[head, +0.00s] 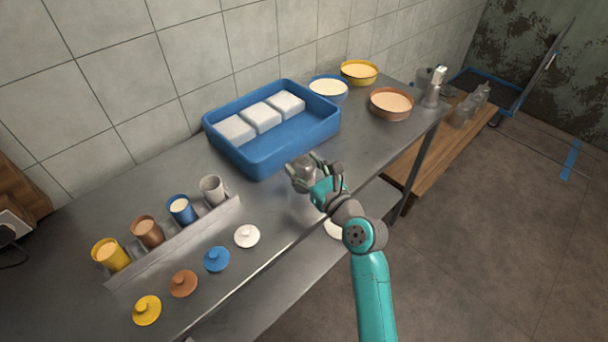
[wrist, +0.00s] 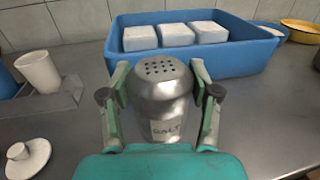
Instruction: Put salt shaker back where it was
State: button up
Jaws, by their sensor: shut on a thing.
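A metal salt shaker (wrist: 163,100) with a perforated top and a paper label reading "SALT" fills the middle of the wrist view. My gripper (head: 306,170) is shut on it, one finger on each side. In the wrist view my gripper (wrist: 160,95) holds it upright. In the head view the salt shaker (head: 303,176) is partly hidden by the fingers. It is over the steel counter, in front of the blue tray's right half. I cannot tell whether its base touches the counter.
A blue tray (head: 262,160) holds three white blocks. Bowls (head: 391,103) and a metal dispenser (head: 434,88) stand at the counter's right end. A rack (head: 170,250) of cups stands front left, with several coloured lids (head: 216,259) before it.

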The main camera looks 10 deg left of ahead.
aim_at(311, 182)
jog(key=shift+f, duration=1.45)
jog(key=shift+f, duration=0.1)
jog(key=o, duration=1.4)
jog(key=shift+c, duration=0.2)
jog(key=shift+d, duration=0.1)
jog(key=v, duration=1.2)
